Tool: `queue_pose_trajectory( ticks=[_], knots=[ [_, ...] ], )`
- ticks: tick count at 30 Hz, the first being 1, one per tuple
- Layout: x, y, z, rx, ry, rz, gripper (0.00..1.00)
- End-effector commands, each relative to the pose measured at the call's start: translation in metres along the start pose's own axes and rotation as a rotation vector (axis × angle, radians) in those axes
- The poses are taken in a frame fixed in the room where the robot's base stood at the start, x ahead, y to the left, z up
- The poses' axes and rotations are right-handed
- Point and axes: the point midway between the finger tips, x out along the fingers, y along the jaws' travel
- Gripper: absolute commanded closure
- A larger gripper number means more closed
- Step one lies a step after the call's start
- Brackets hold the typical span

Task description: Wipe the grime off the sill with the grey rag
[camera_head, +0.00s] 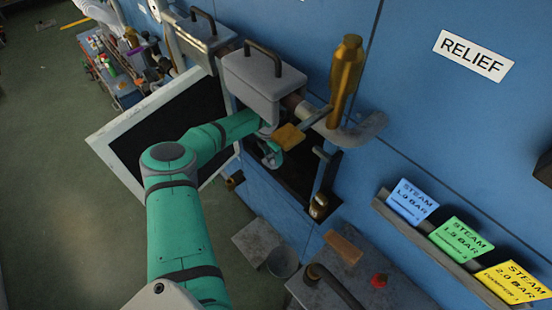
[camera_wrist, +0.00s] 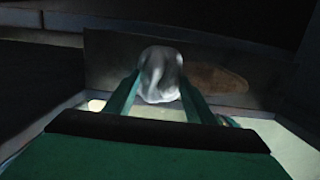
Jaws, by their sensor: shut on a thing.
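My gripper (camera_head: 271,155) reaches into the dark opening in the blue wall, below the grey box. In the wrist view my gripper (camera_wrist: 159,88) is shut on the pale grey rag (camera_wrist: 160,70), which is bunched between the two green fingers. Behind the rag is a dull grey strip (camera_wrist: 108,62) that looks like the sill. A brown patch of grime (camera_wrist: 216,80) lies on it, just right of the rag. I cannot tell whether the rag touches the strip. The head view does not show the rag or grime clearly.
An open white-framed door (camera_head: 105,150) stands left of my arm. A grey box with a handle (camera_head: 262,85) and a brass cylinder (camera_head: 345,75) are close above my gripper. A grey bench (camera_head: 350,275) and bucket (camera_head: 283,262) are below. Steam cards (camera_head: 460,240) stand on a right ledge.

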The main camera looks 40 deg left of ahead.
Motion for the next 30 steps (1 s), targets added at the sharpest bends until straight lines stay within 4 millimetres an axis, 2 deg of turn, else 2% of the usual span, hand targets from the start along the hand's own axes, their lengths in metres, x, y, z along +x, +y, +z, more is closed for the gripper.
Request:
queue_pose_trajectory(
  ticks=[8,21,30],
  knots=[
    [0.001,0.011,-0.002,-0.002,0.003,0.002,0.69],
    [-0.002,0.04,-0.001,-0.003,0.001,0.001,0.69],
    [0.001,0.04,0.0,0.001,0.001,0.0,0.69]
  ],
)
